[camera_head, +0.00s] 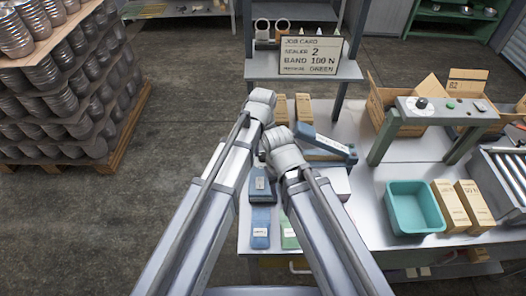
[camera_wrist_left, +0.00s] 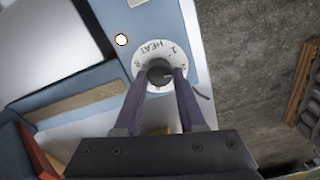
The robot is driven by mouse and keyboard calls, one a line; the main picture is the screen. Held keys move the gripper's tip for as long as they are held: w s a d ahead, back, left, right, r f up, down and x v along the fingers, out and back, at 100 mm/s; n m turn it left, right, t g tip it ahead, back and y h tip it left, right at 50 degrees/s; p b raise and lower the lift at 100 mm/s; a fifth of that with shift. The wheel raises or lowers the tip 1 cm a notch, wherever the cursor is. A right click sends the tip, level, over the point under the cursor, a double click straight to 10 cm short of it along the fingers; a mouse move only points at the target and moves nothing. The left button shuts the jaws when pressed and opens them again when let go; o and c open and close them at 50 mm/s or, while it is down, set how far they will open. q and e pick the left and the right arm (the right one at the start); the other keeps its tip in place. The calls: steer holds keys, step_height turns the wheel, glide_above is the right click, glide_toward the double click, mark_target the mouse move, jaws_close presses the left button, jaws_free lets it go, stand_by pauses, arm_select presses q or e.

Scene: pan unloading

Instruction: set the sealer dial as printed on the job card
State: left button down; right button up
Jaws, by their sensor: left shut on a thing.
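The job card (camera_head: 310,55) stands on a raised shelf in the head view and reads sealer 2, band 100 N, with green on its bottom line. The blue sealer (camera_head: 327,145) is partly hidden behind my arms. Its dial (camera_wrist_left: 149,50) shows in the left wrist view as a white disc marked HEAT, with numbers around a dark knob (camera_wrist_left: 159,70). My left gripper (camera_wrist_left: 160,76) is shut on that knob, one finger on each side. I cannot tell which number the knob points to. My right wrist is beside the left one in the head view; its fingers are hidden.
A teal bin (camera_head: 411,209) and tan boxes (camera_head: 452,207) stand on the right of the bench. A green-legged stand (camera_head: 440,112) with a dial and buttons is behind them. A pallet of metal pans (camera_head: 62,95) is at the left. Clear floor lies between pallet and bench.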

mark_target(263, 155)
stand_by(0.5)
arm_select(q)
steer(key=c, duration=0.5)
jaws_free()
step_height(263, 155, up, 8)
steer(key=p, duration=0.8)
steer(key=shift+f, duration=0.1)
steer(key=shift+s+f, duration=0.1)
